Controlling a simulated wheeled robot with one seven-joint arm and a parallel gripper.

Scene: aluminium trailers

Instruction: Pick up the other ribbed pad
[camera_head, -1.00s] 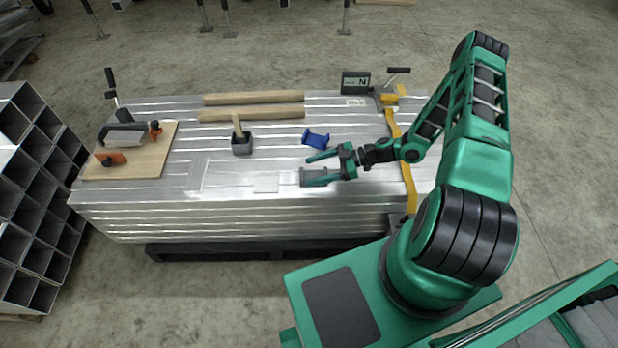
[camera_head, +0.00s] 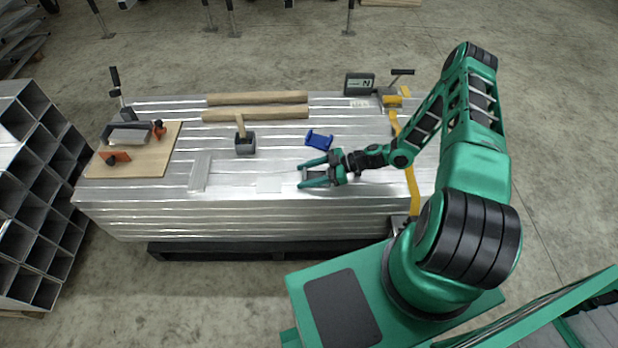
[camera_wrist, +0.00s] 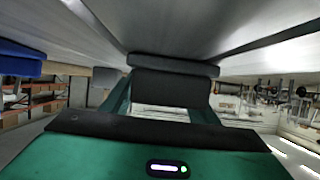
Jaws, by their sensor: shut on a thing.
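A grey pad (camera_head: 317,174) is between the fingers of my gripper (camera_head: 302,178) in the head view. The gripper is shut on it, low over the right part of the silver-wrapped stack. The pad also shows in the wrist view (camera_wrist: 173,85) as a dark grey block with a wider edge, between my green fingers. A blue pad (camera_head: 319,140) lies on the stack just behind my gripper, apart from it. It shows at the left edge of the wrist view (camera_wrist: 18,62). I cannot tell whether the grey pad touches the stack.
The wrapped stack (camera_head: 230,185) also carries a mallet (camera_head: 244,143), two wooden bars (camera_head: 256,114), a board with clamps (camera_head: 150,165) and a small display box (camera_head: 359,84). A yellow strap (camera_head: 412,185) crosses it at right. Square tubes (camera_head: 30,200) stand at left.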

